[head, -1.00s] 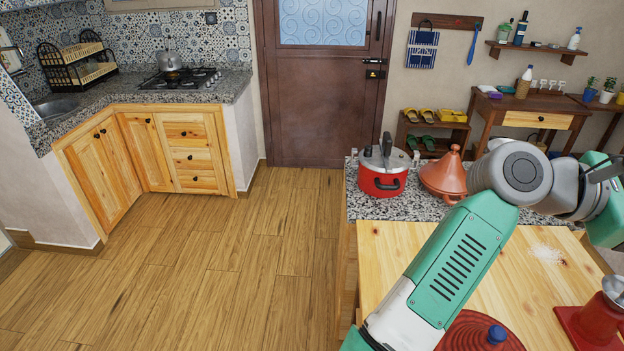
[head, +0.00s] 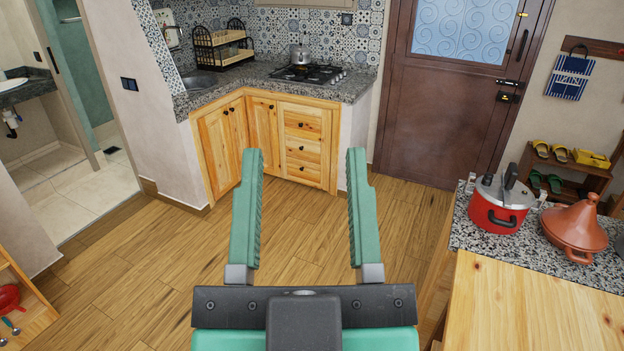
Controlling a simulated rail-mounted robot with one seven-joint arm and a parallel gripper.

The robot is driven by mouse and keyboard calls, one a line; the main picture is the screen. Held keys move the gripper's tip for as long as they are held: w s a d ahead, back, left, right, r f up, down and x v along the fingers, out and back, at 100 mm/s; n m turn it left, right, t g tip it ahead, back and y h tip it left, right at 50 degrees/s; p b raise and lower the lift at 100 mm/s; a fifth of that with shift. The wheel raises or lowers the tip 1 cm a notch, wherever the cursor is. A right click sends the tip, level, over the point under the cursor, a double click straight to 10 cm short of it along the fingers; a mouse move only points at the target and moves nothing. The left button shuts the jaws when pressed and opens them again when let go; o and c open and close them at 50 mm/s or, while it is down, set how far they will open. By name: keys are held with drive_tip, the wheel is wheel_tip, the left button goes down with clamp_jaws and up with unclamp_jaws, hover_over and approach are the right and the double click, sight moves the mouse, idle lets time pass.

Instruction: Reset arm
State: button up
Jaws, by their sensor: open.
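My gripper (head: 304,160) is in the lower middle of the head view. Its two green fingers point up and away, spread wide apart. Nothing is between them, and through the gap I see the wooden floor and the lower kitchen cabinets (head: 305,143). The gripper is over open floor, left of the wooden table (head: 535,315), and touches nothing that I can see. The rest of my arm is mostly out of view below.
A red pressure cooker (head: 500,212) and a clay tagine (head: 577,226) stand on the granite top at right. A counter with a stove (head: 305,74) is at the back, beside a brown door (head: 460,100). A doorway is at left. The middle floor (head: 160,265) is clear.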

wheel_tip(320, 180, up, 29)
drive_tip(key=p, duration=2.9)
drive_tip(key=shift+r, duration=0.2)
drive_tip(key=shift+a, duration=0.1)
